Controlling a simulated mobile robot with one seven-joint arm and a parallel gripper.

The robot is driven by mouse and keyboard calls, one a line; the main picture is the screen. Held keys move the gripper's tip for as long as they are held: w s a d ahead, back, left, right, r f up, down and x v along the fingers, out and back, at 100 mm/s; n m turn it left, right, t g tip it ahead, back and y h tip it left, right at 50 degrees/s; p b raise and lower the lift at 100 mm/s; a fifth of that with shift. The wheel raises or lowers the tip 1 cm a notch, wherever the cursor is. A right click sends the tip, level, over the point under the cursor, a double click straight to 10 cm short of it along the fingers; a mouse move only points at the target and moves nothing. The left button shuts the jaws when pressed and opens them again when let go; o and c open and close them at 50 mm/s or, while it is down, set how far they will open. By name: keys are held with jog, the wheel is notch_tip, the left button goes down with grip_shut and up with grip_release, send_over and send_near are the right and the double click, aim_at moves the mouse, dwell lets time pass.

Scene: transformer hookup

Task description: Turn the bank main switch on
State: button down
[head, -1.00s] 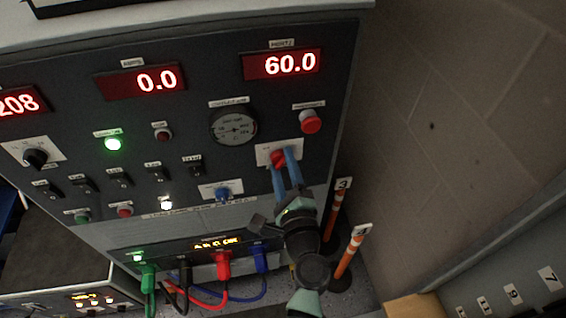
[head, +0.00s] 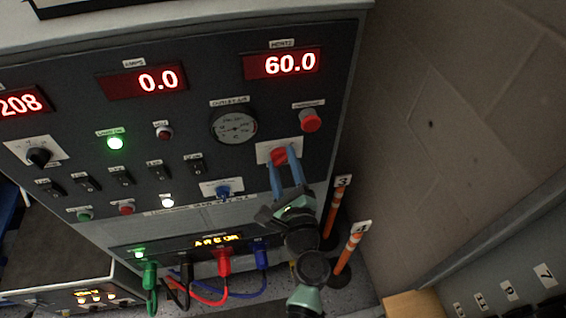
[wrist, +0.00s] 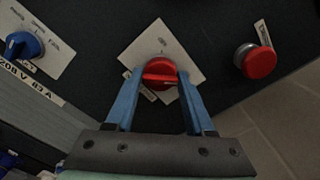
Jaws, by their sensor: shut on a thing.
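The red rotary switch knob (head: 278,156) sits on a white plate at the right of the dark front panel. In the wrist view the knob (wrist: 159,74) shows its raised grip bar lying nearly level across the picture, between my two blue fingers. My gripper (head: 286,160) is shut on the knob, one finger on each side. The plate (wrist: 163,42) has small markings above the knob that are too small to read. The fingers hide part of the knob's sides and the plate's lower corners.
A red mushroom button (head: 310,121) stands out just above and right of the knob. A blue selector (head: 222,191) is to the left. Orange-and-white posts (head: 351,247) stand below right. Colored cables (head: 225,262) plug in below. The wall is at right.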

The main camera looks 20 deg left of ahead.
jog(key=shift+c, duration=1.3)
grip_release()
jog(key=b+v, duration=0.1)
jog(key=v, duration=1.2)
